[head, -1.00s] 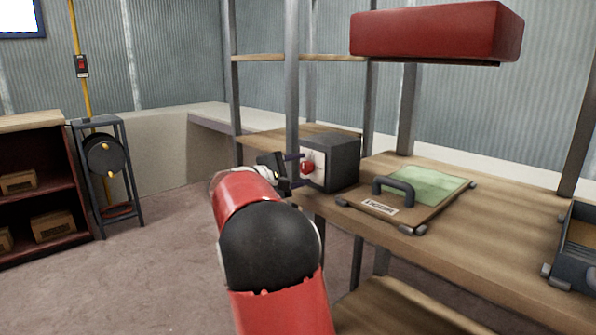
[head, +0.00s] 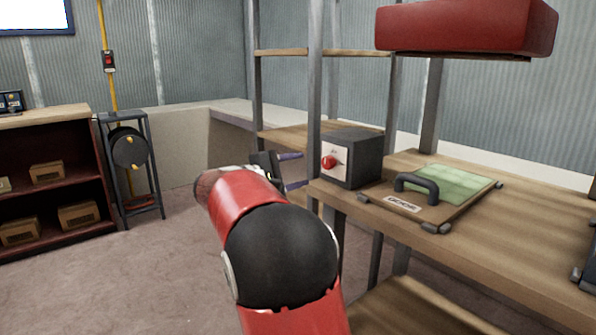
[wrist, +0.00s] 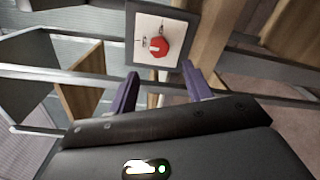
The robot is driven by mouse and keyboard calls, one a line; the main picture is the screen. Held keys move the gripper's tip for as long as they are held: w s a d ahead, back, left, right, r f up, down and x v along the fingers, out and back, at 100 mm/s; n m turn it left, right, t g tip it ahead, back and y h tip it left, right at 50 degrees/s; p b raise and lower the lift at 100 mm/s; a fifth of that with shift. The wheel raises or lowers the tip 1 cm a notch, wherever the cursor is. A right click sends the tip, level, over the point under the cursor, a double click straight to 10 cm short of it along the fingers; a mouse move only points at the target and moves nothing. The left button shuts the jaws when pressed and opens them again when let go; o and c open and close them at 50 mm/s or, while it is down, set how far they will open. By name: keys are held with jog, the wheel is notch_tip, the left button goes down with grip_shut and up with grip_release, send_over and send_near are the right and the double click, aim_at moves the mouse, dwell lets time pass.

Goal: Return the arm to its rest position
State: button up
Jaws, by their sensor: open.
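My gripper (head: 293,170) is at the end of my red and black arm, in the middle of the head view. It is just left of a dark box with a red rotary knob (head: 328,163) on its pale front face. In the wrist view the gripper (wrist: 160,82) has its two purple fingers apart, with nothing between them. The red knob (wrist: 158,47) shows beyond the fingertips, apart from them. The arm reaches forward from the bottom of the head view and hides part of the floor and shelf posts.
A wooden shelf unit with metal posts (head: 315,90) stands close to the right of my gripper. On it lies a board with a black handle (head: 418,186); a red block (head: 465,28) is above. A low cabinet (head: 55,118) and a reel stand (head: 128,148) are at left. Floor (head: 150,270) is open at left.

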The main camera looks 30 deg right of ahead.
jog(key=s+a+f+m+t+y, duration=0.2)
jog(key=s+a+f+y, duration=0.6)
jog(key=s+a, duration=0.4)
jog(key=s+a+f+m+t+y, duration=0.2)
jog(key=s+a+f+m+y, duration=0.1)
jog(key=s+a+f+y, duration=0.6)
jog(key=s+a, duration=0.4)
jog(key=s, duration=0.3)
jog(key=shift+a+m, duration=0.3)
